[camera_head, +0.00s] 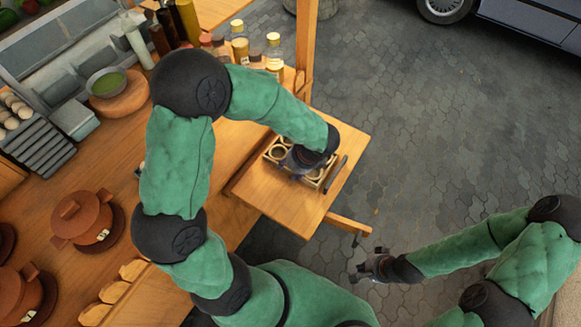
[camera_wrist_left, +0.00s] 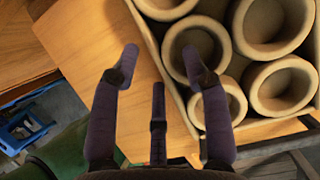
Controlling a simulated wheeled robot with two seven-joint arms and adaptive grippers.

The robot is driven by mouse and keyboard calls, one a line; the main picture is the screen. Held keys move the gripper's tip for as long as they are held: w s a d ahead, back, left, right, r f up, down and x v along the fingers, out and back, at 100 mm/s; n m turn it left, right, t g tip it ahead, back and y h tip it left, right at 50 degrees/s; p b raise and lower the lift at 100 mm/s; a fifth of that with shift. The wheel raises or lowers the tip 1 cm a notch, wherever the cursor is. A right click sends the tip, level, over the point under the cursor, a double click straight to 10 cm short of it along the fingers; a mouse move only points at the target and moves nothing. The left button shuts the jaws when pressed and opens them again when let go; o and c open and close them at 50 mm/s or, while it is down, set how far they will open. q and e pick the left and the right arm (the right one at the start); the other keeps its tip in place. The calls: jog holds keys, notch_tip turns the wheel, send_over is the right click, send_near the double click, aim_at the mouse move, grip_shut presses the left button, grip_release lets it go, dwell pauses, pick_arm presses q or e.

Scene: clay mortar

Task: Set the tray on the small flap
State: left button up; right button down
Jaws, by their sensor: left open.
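The tray (camera_head: 267,156) is a pale wooden box holding several round beige cups. It appears to lie on the small flap (camera_head: 295,212), a square wooden board beside the counter, near its far right part. In the left wrist view the tray (camera_wrist_left: 174,97) fills the upper right, with bare flap (camera_wrist_left: 135,105) to its left. My left gripper (camera_head: 306,168) is over the tray and covers part of it in the head view. Its fingers (camera_wrist_left: 160,62) are spread at the tray's edge, with nothing held between them. My right gripper (camera_head: 366,265) is open and empty, right of the flap.
The wooden counter (camera_head: 130,165) on the left carries lidded clay pots (camera_head: 80,218), a green bowl (camera_head: 106,84) and bottles (camera_head: 240,47). A dark bar (camera_head: 336,174) lies at the flap's right side. A wooden post (camera_head: 305,45) stands behind. Paving (camera_head: 430,130) is open to the right.

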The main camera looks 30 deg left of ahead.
pick_arm(q)
jog(key=p+v, duration=0.4)
jog(key=v, duration=0.7)
jog(key=shift+d+r, duration=0.2)
jog(key=shift+r, duration=0.05)
